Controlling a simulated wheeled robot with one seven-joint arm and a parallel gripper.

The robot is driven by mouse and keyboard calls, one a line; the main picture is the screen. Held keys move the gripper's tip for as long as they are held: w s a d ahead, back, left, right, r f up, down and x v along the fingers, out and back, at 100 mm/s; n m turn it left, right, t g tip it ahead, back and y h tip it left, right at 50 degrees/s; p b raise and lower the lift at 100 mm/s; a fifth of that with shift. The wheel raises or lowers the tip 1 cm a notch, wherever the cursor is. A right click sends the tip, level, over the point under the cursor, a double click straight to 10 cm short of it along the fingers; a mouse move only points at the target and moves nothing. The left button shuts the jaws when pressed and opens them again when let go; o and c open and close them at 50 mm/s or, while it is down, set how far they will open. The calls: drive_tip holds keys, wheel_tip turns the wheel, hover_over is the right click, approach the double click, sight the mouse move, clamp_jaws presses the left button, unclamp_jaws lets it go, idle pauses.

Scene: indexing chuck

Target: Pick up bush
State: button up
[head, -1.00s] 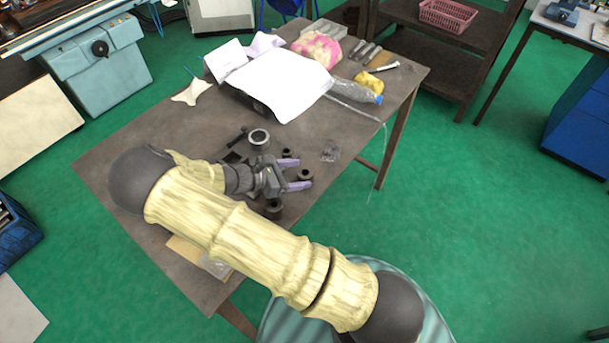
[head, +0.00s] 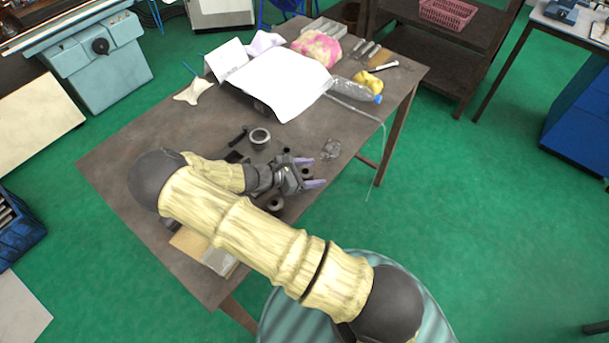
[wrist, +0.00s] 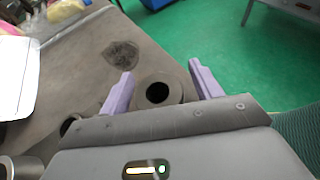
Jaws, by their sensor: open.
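A dark grey bush (wrist: 170,90) with a round black bore stands on the table between my gripper's fingers in the wrist view, with gaps to both fingers. In the head view this bush (head: 306,173) shows only in part between the fingers. My gripper (head: 310,172) is open, with two purple fingers pointing right, low over the table. In the wrist view, my gripper (wrist: 159,88) has one finger on each side of the bush; its lower near part is hidden by the gripper body.
Another small bush (head: 287,150) stands behind the gripper and one (head: 275,203) in front. A larger metal ring (head: 259,138) lies left. Papers (head: 285,85) and a bottle (head: 353,90) are farther back.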

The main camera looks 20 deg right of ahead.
sight(311, 169)
drive_tip(key=shift+c, duration=0.4)
drive_tip(key=c, duration=1.3)
drive_tip(key=shift+o, duration=0.2)
drive_tip(key=shift+r, duration=0.1)
wheel_tip(311, 169, up, 10)
drive_tip(key=shift+b, duration=1)
drive_tip(key=shift+d, duration=0.1)
